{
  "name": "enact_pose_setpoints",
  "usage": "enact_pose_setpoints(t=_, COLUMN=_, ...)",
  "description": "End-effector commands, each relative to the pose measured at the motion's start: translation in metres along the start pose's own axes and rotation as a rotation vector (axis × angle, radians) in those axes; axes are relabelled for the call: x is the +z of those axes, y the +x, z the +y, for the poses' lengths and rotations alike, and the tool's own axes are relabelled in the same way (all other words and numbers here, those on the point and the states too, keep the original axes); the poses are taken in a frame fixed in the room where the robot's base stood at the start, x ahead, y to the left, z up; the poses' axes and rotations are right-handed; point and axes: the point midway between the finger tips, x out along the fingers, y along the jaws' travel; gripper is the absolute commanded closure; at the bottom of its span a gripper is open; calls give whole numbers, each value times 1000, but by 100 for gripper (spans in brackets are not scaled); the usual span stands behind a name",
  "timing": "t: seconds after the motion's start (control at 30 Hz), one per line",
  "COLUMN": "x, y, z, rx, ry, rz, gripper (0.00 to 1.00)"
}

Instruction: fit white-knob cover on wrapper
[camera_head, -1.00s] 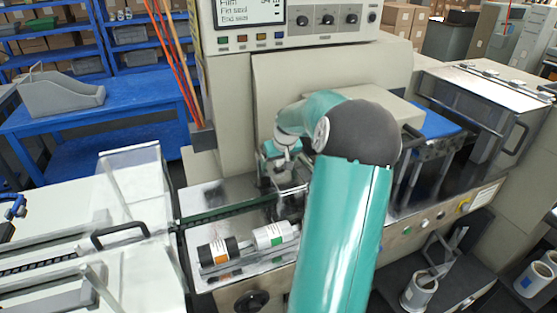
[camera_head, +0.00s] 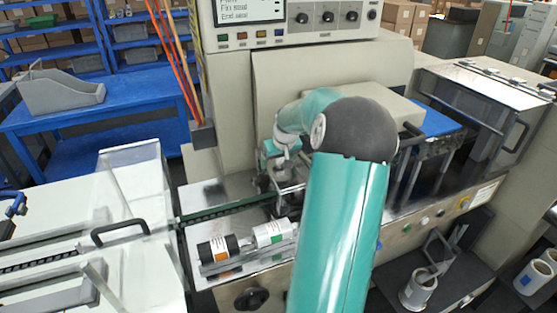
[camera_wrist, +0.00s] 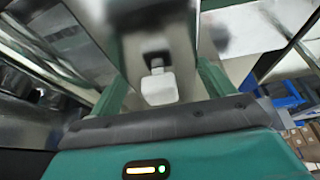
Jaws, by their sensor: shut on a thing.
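The wrapper (camera_head: 330,75) is a large beige machine with a steel bed and a control panel on top. My gripper (camera_head: 283,170) is over the steel bed, left of the middle of the machine, partly hidden by my arm. In the wrist view, a white knob (camera_wrist: 159,88) sits between the two green fingers of my gripper (camera_wrist: 162,78), which is shut on it. The knob stands on a shiny metal surface with a dark patch behind it. The cover's full outline and its contact with the wrapper cannot be made out.
A clear guard with a black handle (camera_head: 120,233) is at left. A blue table (camera_head: 135,105) stands behind left.

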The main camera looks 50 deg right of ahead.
Motion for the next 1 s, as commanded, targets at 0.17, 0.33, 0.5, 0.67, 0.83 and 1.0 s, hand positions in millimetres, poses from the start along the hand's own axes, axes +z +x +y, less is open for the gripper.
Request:
enact_pose_setpoints(t=0.17, x=1, y=4, z=0, rx=0, ry=-1, rz=2, gripper=84)
enact_pose_setpoints(t=0.33, x=3, y=8, z=-1, rx=0, ry=-1, rz=1, gripper=84)
enact_pose_setpoints(t=0.5, x=4, y=11, z=0, rx=0, ry=-1, rz=2, gripper=84)
enact_pose_setpoints(t=0.67, x=6, y=15, z=0, rx=1, ry=-1, rz=2, gripper=84)
enact_pose_setpoints(t=0.83, x=7, y=19, z=0, rx=1, ry=-1, rz=2, gripper=84)
enact_pose_setpoints(t=1.0, x=8, y=20, z=0, rx=1, ry=-1, rz=2, gripper=84)
